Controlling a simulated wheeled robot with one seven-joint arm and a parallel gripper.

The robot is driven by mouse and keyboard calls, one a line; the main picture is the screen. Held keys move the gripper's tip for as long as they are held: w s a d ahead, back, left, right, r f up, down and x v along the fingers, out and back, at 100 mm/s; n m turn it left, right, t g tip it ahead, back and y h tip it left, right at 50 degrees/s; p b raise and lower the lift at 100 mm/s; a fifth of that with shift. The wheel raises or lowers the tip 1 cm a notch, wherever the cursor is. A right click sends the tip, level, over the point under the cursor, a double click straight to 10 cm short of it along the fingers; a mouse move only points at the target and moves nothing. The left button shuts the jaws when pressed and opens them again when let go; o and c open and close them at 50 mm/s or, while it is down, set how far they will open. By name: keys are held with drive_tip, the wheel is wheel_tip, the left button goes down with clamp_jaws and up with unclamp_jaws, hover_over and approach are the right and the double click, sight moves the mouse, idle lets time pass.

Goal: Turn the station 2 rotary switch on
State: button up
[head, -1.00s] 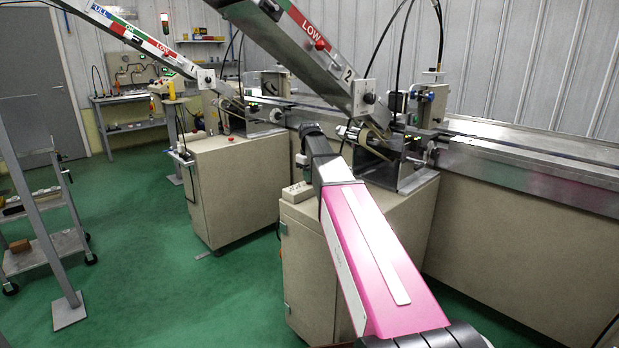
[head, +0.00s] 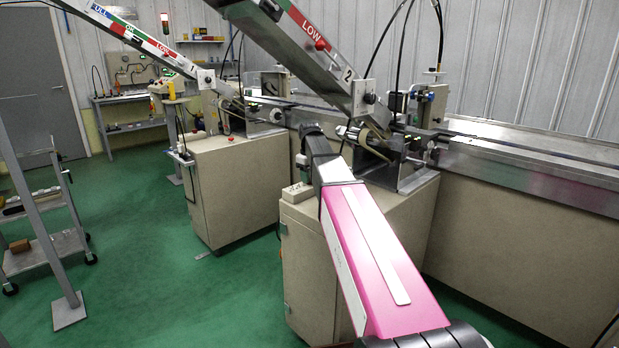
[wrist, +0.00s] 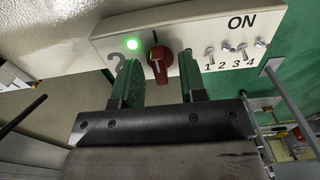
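The red rotary switch (wrist: 160,65) sits on a pale control panel (wrist: 192,24) in the wrist view, beside a large "2" and a lit green lamp (wrist: 133,44). Its grip stands roughly upright in the picture; its exact setting is hard to read. My gripper (wrist: 163,80) is open, with one green-padded finger to each side of the switch in the picture. A gap shows on both sides, and I cannot tell how far the fingertips are from the panel.
In the head view, station 2's cabinet (head: 305,270) and inclined chute (head: 300,55) are close to my arm. Green floor (head: 180,300) is open at left.

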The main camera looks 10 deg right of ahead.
drive_tip(key=shift+r, duration=0.15)
wheel_tip(320, 180, up, 10)
drive_tip(key=shift+r, duration=0.25)
drive_tip(key=shift+s, duration=0.1)
idle(0.4)
